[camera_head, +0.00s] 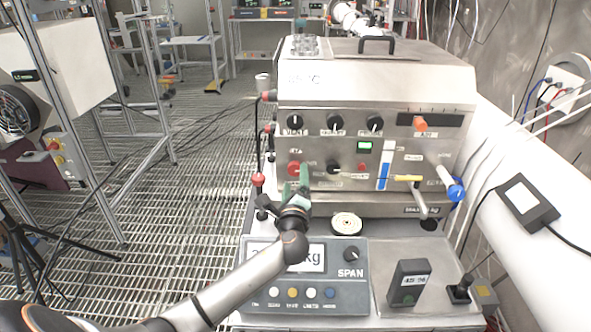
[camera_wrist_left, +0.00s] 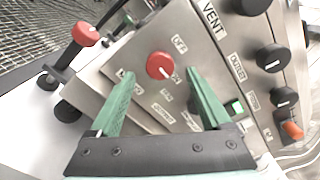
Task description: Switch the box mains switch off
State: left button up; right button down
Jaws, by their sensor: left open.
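The box is a steel cabinet (camera_head: 380,85) with a front panel of knobs. A red round switch (camera_head: 294,168) sits at the panel's lower left. In the left wrist view this red switch (camera_wrist_left: 160,65) has an OFF label above it and what looks like ON at its right. My left gripper (camera_head: 301,180) is in front of the panel's lower left, its green fingers pointing at it. In the left wrist view the left gripper (camera_wrist_left: 160,76) is open, with the red switch showing between and just beyond its fingertips. I cannot tell any contact. My right gripper is not seen.
A red-topped lever (camera_head: 258,180) stands left of the panel. Black knobs (camera_head: 335,122), a green-lit display (camera_head: 364,146) and a blue-ended handle (camera_head: 455,191) are on the front. A scale with a SPAN knob (camera_head: 351,254) lies below. A white pipe (camera_head: 510,180) runs along the right.

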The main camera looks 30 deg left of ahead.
aim_at(296, 172)
pick_arm(q)
jog(key=shift+x, duration=2.4)
grip_shut()
